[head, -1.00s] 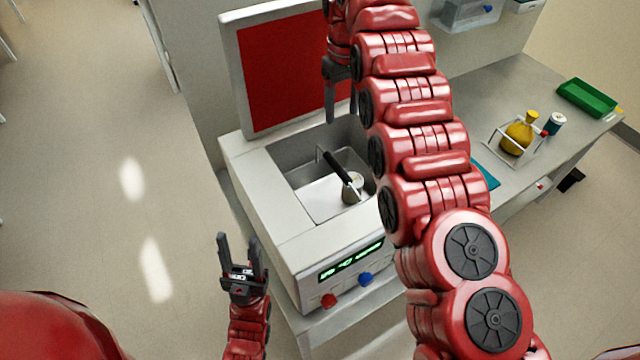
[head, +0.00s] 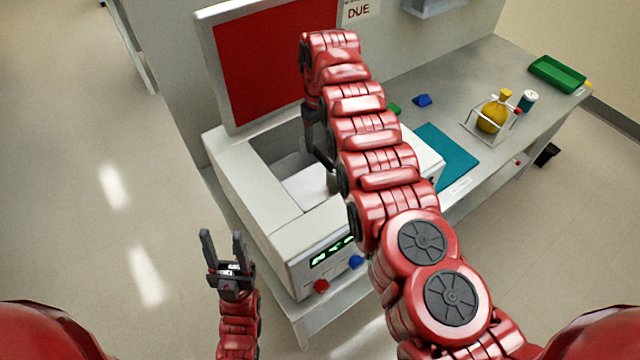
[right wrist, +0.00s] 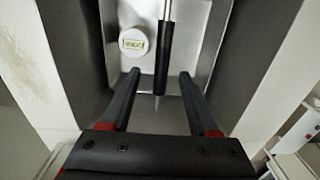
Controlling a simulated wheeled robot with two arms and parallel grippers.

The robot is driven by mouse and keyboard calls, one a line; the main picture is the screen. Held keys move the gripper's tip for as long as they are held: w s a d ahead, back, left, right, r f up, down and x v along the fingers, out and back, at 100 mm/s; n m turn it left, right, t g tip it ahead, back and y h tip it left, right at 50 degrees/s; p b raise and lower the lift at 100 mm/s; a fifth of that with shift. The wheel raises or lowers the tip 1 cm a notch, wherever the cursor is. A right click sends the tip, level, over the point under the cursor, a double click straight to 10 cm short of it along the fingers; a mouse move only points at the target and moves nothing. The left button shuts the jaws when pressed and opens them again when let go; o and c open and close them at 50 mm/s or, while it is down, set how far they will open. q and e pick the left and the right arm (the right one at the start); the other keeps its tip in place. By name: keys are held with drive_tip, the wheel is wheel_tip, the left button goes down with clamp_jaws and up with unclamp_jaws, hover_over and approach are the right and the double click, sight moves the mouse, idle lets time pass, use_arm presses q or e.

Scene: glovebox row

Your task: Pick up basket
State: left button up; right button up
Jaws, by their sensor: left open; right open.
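The basket (head: 305,187) is a pale metal tray down in the well of the white machine (head: 232,180). In the right wrist view its black handle (right wrist: 163,55) stands between the fingers of my right gripper (right wrist: 160,75), which is open; I cannot tell whether they touch it. A round white labelled jar (right wrist: 133,42) is beside the handle. In the head view my right gripper (head: 320,150) reaches down into the well, and my right arm hides the handle and much of the basket. My left gripper (head: 222,236) is open and empty, left of the machine's front.
The machine's red-faced lid (head: 275,60) stands raised behind the well. To the right, the bench holds a teal mat (head: 440,155), a yellow flask (head: 492,116) in a wire rack, a small jar (head: 527,100) and a green tray (head: 558,73). The floor at left is clear.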

sight(321, 154)
drive_tip(key=f, duration=0.2)
drive_tip(key=s+f+p, duration=0.1)
drive_tip(key=shift+d+f, duration=0.1)
drive_tip(key=shift+f, duration=0.25)
drive_tip(key=shift+w+f, duration=0.15)
drive_tip(key=shift+f, duration=0.15)
drive_tip(key=shift+w, duration=0.1)
drive_tip(key=shift+c, duration=1.3)
clamp_jaws()
